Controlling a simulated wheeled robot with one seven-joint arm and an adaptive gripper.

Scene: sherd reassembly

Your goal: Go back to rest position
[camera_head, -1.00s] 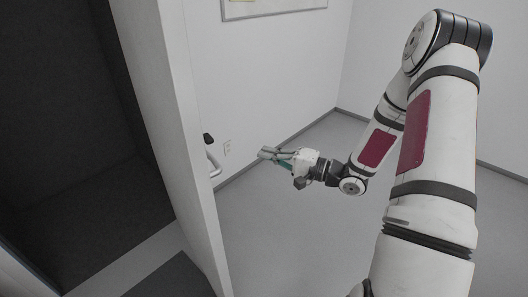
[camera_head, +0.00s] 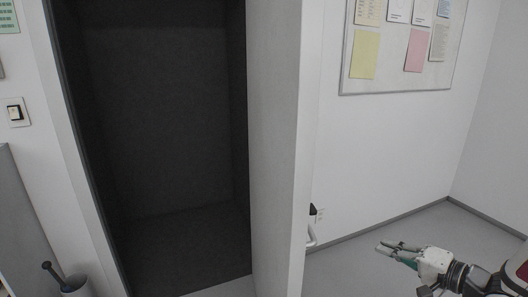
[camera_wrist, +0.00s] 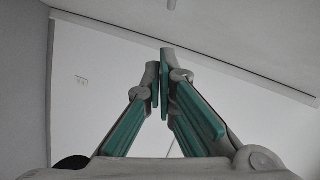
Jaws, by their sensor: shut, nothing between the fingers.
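My gripper (camera_head: 392,246) is at the lower right of the head view, held out over the floor to the right of the open door. It is shut and empty. In the wrist view the two green-padded fingers (camera_wrist: 159,75) meet near the middle, with nothing between them. Most of my arm is outside the head view; only its end shows at the lower right corner.
A noticeboard (camera_head: 400,45) hangs on the wall. The floor (camera_head: 350,268) around my gripper looks clear.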

